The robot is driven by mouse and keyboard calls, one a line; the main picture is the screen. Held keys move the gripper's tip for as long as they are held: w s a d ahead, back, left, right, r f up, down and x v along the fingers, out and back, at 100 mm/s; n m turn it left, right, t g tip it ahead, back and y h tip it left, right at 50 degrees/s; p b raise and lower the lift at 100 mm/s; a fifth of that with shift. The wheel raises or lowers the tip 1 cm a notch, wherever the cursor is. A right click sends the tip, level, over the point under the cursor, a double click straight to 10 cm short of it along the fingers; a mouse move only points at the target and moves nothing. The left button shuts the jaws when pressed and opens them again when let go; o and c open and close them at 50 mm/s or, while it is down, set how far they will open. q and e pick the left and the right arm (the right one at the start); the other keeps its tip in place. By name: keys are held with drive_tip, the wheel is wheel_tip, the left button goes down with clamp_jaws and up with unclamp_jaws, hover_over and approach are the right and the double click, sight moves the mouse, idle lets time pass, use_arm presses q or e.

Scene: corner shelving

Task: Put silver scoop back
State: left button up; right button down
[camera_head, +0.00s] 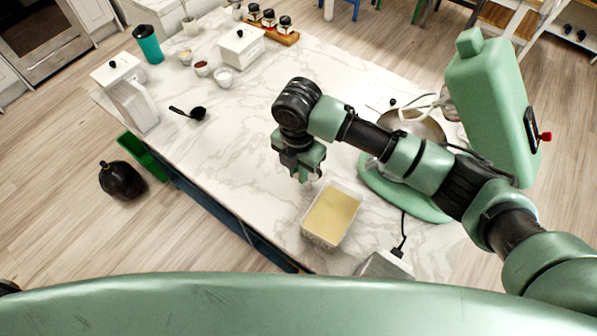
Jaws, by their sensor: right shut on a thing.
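My right gripper (303,168) points down above the marble counter, just behind the clear container (309,236) of pale yellow contents. It is shut on a small pale, shiny thing at its fingertips, which looks like the silver scoop (314,177). Most of the scoop is hidden by the gripper, so its shape and tilt cannot be told. The scoop appears near the container's far edge, apart from the yellow contents. My left gripper is not in view.
The counter's middle (230,140) is clear.

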drive_tip(key=shift+f, duration=1)
drive_tip(key=c, duration=1.4)
unclamp_jaws()
wheel_tip(320, 180, up, 12)
drive_tip(key=b, duration=0.2)
drive_tip(key=shift+r+b, duration=0.2)
drive_tip(key=shift+b, duration=0.15)
drive_tip(key=shift+a, duration=0.1)
